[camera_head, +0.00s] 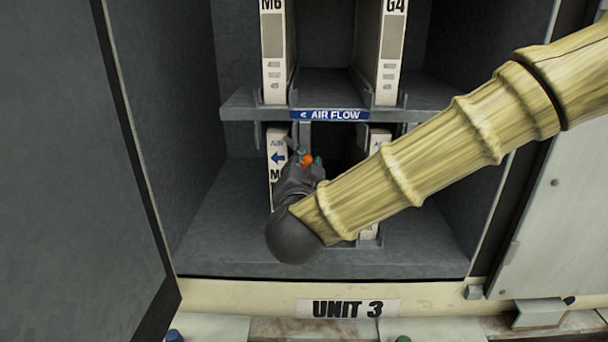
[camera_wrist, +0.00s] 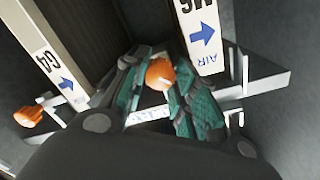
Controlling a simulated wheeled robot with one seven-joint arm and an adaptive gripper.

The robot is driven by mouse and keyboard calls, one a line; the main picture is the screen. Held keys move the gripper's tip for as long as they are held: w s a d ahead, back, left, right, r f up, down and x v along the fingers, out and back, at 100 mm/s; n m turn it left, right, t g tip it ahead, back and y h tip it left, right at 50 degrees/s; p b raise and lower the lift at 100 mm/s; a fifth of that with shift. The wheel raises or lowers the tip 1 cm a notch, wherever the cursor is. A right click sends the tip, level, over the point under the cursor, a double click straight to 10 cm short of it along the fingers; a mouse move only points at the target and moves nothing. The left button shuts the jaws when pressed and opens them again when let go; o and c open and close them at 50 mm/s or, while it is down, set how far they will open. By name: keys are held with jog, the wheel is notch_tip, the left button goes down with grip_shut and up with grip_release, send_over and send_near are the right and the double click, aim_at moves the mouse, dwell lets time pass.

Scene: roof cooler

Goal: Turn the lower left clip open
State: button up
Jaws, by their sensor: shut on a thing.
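The lower left clip is an orange knob (camera_head: 307,160) beside the upper right edge of the lower left filter (camera_head: 277,190), under the shelf. It also shows in the wrist view (camera_wrist: 159,74) between the green pads of my gripper (camera_wrist: 160,88). My gripper (camera_head: 300,156) is shut on this clip; its body and arm hide much of the lower bay in the head view. The lower left filter's pale front with a blue arrow shows in the wrist view (camera_wrist: 200,35). The clip's turn angle is hard to tell.
The shelf with the "AIR FLOW" sign (camera_head: 329,115) lies just above my gripper. The lower right filter (camera_head: 378,140) is partly behind my arm. A second orange clip (camera_wrist: 28,117) shows at left in the wrist view. The open door (camera_head: 70,170) stands at left.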

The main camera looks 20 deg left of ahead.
jog(key=m+b, duration=0.1)
jog(key=m, duration=0.1)
jog(key=m+b, duration=0.2)
jog(key=shift+d+f+m, duration=0.1)
jog(key=shift+f+m, duration=0.1)
jog(key=shift+m, duration=0.1)
jog(key=shift+r+m+y+b, duration=0.15)
jog(key=shift+m+y+b, duration=0.15)
jog(key=shift+m+b, duration=1.6)
jog(key=shift+m, duration=0.3)
jog(key=o, duration=1)
jog(key=shift+d, duration=0.1)
jog(key=shift+o, duration=0.2)
jog(key=v, duration=1.2)
